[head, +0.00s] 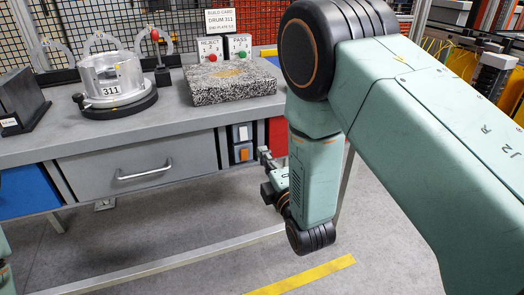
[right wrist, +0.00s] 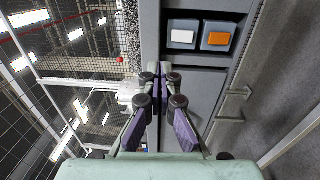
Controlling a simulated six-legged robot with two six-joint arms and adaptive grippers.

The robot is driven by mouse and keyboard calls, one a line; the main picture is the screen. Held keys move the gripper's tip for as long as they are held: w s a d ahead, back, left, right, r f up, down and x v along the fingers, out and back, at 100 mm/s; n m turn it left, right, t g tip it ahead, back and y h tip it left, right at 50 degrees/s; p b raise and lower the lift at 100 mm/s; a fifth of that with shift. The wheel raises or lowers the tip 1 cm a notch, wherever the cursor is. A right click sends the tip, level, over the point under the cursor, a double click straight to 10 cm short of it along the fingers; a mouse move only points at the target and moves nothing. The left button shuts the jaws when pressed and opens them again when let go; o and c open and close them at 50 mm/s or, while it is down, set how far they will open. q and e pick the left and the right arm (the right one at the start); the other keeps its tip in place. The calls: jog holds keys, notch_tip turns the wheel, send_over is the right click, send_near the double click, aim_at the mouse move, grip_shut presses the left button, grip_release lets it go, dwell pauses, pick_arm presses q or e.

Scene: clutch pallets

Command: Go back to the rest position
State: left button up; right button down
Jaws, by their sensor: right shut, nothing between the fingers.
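My right arm reaches in from the right in the head view and bends down in front of the bench. My right gripper (head: 266,160) is small and partly hidden behind its own wrist, beside the bench's front. In the right wrist view my right gripper (right wrist: 160,82) has its purple-padded fingers together at the tips, with nothing between them. Only a sliver of green, likely my left arm, shows at the lower left edge of the head view; no left gripper shows.
A grey drawer (head: 140,165) sits below. The floor (head: 190,230) in front is open, with a yellow line (head: 303,277).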

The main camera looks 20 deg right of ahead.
jog(key=shift+w+a+f, duration=0.1)
dwell(0.3)
jog(key=s+d+f+m+g, duration=0.2)
jog(key=s+f+m+g, duration=0.95)
jog(key=f, duration=0.65)
jog(key=s+d+f+m+g, duration=0.1)
jog(key=s+f+m+g, duration=0.2)
jog(key=s, duration=1.1)
jog(key=s+d+f+m+g, duration=0.1)
jog(key=s+f+m+g, duration=0.3)
jog(key=s, duration=0.9)
jog(key=shift+s+f+h, duration=0.3)
jog(key=shift+s+f, duration=0.1)
jog(key=shift+f, duration=0.05)
